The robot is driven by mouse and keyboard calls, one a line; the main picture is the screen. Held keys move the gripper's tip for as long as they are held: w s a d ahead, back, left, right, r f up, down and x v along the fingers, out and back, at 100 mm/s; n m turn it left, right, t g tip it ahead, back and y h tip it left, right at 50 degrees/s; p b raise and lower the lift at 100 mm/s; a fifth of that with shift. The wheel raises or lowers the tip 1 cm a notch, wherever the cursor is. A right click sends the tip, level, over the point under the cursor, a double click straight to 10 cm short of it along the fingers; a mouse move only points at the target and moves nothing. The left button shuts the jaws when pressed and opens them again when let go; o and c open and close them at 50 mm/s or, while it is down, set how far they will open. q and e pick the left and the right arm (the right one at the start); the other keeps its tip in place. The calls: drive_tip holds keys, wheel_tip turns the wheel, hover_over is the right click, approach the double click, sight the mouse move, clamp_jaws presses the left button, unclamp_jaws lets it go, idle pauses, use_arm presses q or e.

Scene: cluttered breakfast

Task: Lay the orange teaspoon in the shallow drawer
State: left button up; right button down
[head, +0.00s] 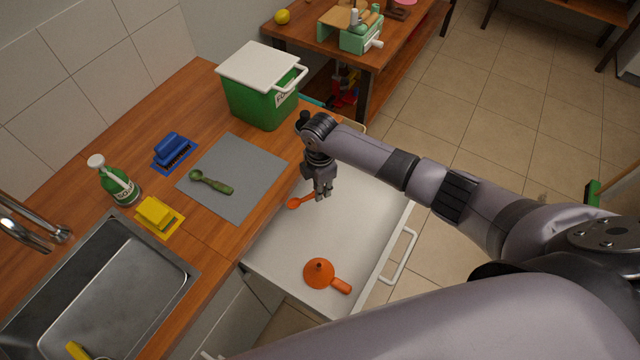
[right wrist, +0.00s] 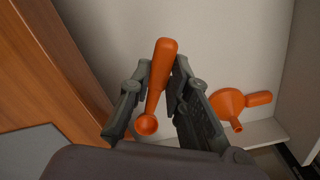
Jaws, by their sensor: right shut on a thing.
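The orange teaspoon (head: 301,202) is in my right gripper (head: 323,194), over the open shallow drawer (head: 284,248). In the right wrist view the teaspoon (right wrist: 155,88) lies between the two fingers of the right gripper (right wrist: 158,92), its small round bowl toward the camera. The right gripper is shut on it. The height of the spoon above the white drawer floor is hard to tell. My left gripper is not in view.
An orange funnel (head: 319,273) lies in the drawer's near part; it also shows in the right wrist view (right wrist: 228,104). The counter beside the drawer holds a grey mat (head: 240,158) with a green scoop (head: 211,182) and a green bin (head: 258,98). The drawer floor between spoon and funnel is clear.

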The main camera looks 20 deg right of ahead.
sight(320, 210)
drive_tip(key=shift+f+b, duration=2.85)
drive_tip(key=shift+f, duration=1.6)
drive_tip(key=shift+f, duration=0.4)
drive_tip(key=c, duration=1.4)
unclamp_jaws()
drive_tip(key=shift+o, duration=0.2)
drive_tip(key=o, duration=0.5)
